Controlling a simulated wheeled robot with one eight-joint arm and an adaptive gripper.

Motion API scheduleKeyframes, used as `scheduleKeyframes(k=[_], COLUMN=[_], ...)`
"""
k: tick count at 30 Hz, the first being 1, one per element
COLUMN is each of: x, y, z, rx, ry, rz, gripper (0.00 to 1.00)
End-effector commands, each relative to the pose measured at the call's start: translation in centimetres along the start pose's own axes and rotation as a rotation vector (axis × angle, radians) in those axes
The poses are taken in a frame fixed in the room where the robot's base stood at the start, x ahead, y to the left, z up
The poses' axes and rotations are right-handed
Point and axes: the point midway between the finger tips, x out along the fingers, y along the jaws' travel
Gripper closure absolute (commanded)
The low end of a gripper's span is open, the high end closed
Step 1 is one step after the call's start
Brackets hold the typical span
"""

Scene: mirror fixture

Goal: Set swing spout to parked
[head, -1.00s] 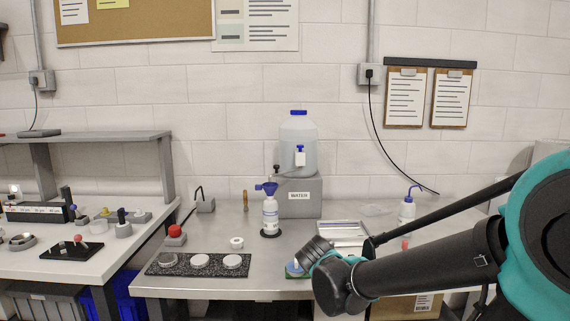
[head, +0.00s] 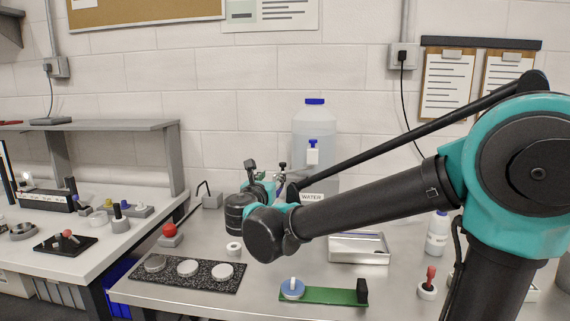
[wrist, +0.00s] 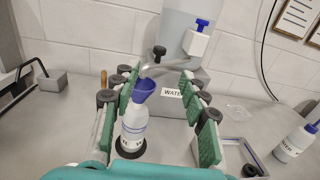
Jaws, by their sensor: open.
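The swing spout (wrist: 178,66) is a thin grey tube from the tap of the water container (wrist: 189,20). In the wrist view its bent outlet end is over the blue funnel (wrist: 146,90) in a white bottle (wrist: 134,123). A black knob (wrist: 159,51) stands by the spout's left part. My gripper (wrist: 158,80) is open, its green-padded fingers apart on the left and right of the funnel and spout end in the picture. Contact cannot be told. In the head view my gripper (head: 265,178) hides the bottle and most of the spout.
The container stands on a grey block labelled WATER (wrist: 172,92). A metal tray (head: 358,248) and a wash bottle (wrist: 297,142) are to the right. A speckled strip with discs (head: 187,268) and a red button (head: 169,236) are to the left.

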Motion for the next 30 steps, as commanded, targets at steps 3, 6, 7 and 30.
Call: scheduleKeyframes(k=[3, 6, 7, 30], x=[2.4, 4.4, 5.0, 15.5], y=[-0.1, -0.2, -0.2, -0.1], z=[0.0, -0.1, -0.1, -0.1], rx=[0.001, 0.002, 0.002, 0.004], ry=[0.001, 0.001, 0.001, 0.002], rz=[-0.005, -0.005, -0.005, -0.001], gripper=[0.56, 0.56, 0.56, 0.56])
